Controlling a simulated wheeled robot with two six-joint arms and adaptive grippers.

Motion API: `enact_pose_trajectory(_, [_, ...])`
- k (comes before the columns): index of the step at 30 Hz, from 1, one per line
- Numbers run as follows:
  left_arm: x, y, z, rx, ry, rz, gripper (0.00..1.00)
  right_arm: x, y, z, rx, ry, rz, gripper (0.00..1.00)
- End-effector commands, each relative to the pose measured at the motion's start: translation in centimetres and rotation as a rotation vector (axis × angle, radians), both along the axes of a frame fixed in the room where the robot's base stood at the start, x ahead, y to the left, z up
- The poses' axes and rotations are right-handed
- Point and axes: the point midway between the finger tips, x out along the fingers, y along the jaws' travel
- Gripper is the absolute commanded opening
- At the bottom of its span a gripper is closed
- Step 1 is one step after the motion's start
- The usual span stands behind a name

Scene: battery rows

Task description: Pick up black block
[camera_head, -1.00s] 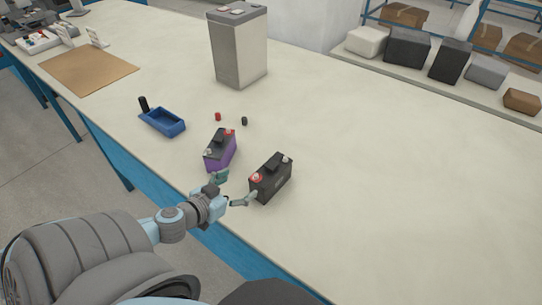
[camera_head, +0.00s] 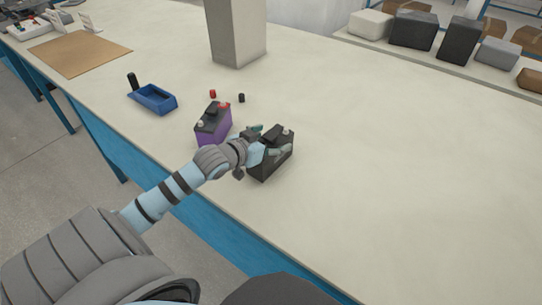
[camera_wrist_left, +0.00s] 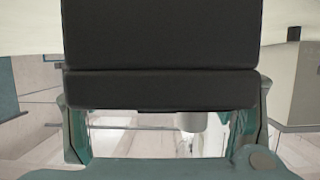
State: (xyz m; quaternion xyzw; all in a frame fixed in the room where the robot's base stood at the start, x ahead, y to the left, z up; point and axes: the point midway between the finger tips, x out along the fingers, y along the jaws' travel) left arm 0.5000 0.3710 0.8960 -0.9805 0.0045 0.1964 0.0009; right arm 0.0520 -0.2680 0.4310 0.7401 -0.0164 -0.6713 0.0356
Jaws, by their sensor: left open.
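The black block (camera_head: 274,166) is a dark battery-shaped box with terminals on top, standing on the pale table near its front edge. My left gripper (camera_head: 269,141) is at its top, with its open fingers to either side of the upper part. The gripper and wrist hide part of the block. In the left wrist view the block (camera_wrist_left: 160,45) fills the upper middle as a large dark face, and the open fingers of my left gripper (camera_wrist_left: 162,128) show below it at left and right. I cannot tell whether they touch it. My right gripper is not in view.
A purple battery (camera_head: 210,129) with a black top stands close to the left of the block. Behind are a red cap (camera_head: 213,94), a black cap (camera_head: 241,98) and a blue tray (camera_head: 153,99). The table's right side is clear.

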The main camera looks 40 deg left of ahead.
Motion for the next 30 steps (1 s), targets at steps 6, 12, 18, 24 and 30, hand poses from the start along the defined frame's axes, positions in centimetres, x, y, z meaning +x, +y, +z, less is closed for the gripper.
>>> enact_pose_trajectory(6, [-0.05, 0.01, 0.16, 0.001, 0.0, 0.0, 0.61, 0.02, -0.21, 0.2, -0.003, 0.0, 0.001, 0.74])
enact_pose_trajectory(12, [-0.06, 0.01, 0.16, 0.001, 0.0, 0.0, 0.29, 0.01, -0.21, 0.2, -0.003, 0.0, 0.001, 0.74])
enact_pose_trajectory(18, [-0.06, 0.0, 0.15, 0.001, 0.0, 0.0, 0.0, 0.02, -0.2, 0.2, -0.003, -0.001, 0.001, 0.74])
enact_pose_trajectory(24, [0.02, -0.06, 0.38, 0.002, -0.007, -0.002, 0.0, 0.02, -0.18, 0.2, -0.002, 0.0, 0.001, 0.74])
enact_pose_trajectory(30, [0.02, -0.04, 1.08, 0.002, -0.007, -0.002, 0.0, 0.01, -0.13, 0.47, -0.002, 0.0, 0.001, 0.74])
